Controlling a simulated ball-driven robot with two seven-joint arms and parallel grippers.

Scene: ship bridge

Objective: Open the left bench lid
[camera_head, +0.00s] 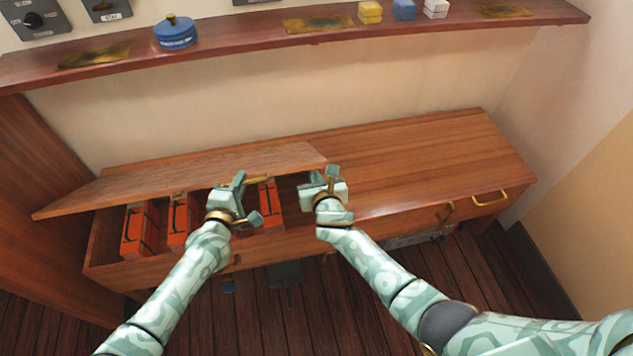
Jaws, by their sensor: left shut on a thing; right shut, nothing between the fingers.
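The left bench lid (190,175) is partly raised and tilted. Its front edge stands above the open bench compartment below it. My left gripper (242,196) is at the front edge of this lid, shut on what looks like its brass handle (262,179); the fingers hide most of the grip. My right gripper (325,178) is shut and empty near the right end of the raised lid. I cannot tell whether it touches the lid. Several orange-red boxes (139,229) with dark straps stand inside the compartment, partly hidden by my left arm.
The right bench lid (430,160) is closed, with a brass handle (490,198) at its front. Above is a wooden shelf (240,43) with a blue round container (175,32) and yellow (370,12), blue (404,9) and white (436,8) blocks. A wall closes off the right.

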